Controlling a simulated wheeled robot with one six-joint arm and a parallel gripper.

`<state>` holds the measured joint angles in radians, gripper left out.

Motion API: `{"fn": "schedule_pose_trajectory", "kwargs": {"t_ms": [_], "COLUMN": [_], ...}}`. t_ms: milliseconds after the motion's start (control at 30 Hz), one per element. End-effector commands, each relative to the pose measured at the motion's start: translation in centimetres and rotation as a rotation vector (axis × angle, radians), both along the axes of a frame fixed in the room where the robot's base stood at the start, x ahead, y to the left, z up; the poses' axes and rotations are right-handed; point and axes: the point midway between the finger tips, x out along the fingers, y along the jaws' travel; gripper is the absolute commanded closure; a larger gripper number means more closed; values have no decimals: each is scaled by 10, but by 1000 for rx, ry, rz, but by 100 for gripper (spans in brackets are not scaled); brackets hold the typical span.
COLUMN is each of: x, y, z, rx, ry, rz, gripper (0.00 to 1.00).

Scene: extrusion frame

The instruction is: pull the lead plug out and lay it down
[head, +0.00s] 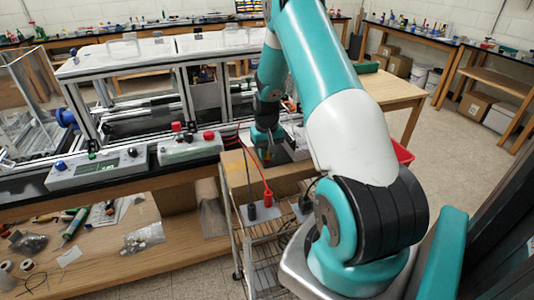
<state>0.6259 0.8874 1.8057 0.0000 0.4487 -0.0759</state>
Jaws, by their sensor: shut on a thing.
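My gripper (267,152) points down beside the grey equipment at the right end of the bench, partly hidden by my own arm. It is shut on the lead plug, which is too small and covered to make out clearly; I cannot tell whether it is still in a socket. A red plug (267,198) with a red lead and a black plug (251,211) stand upright on the wire cart in front, apart from my gripper. Another black plug (305,204) stands to their right.
The extrusion frame (150,75) with clear panels fills the bench at left. Two control boxes (97,168) (190,148) with knobs sit along its front edge. The wire cart (265,240) stands below my gripper. A red bin (402,153) is partly hidden behind my arm.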

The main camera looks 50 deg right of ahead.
Motion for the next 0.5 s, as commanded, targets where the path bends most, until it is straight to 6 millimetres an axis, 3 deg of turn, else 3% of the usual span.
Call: {"fn": "schedule_pose_trajectory", "kwargs": {"t_ms": [500], "x": [0], "y": [0], "z": [19], "rx": [-1], "ry": [-1], "rz": [0], "gripper": [100]}}
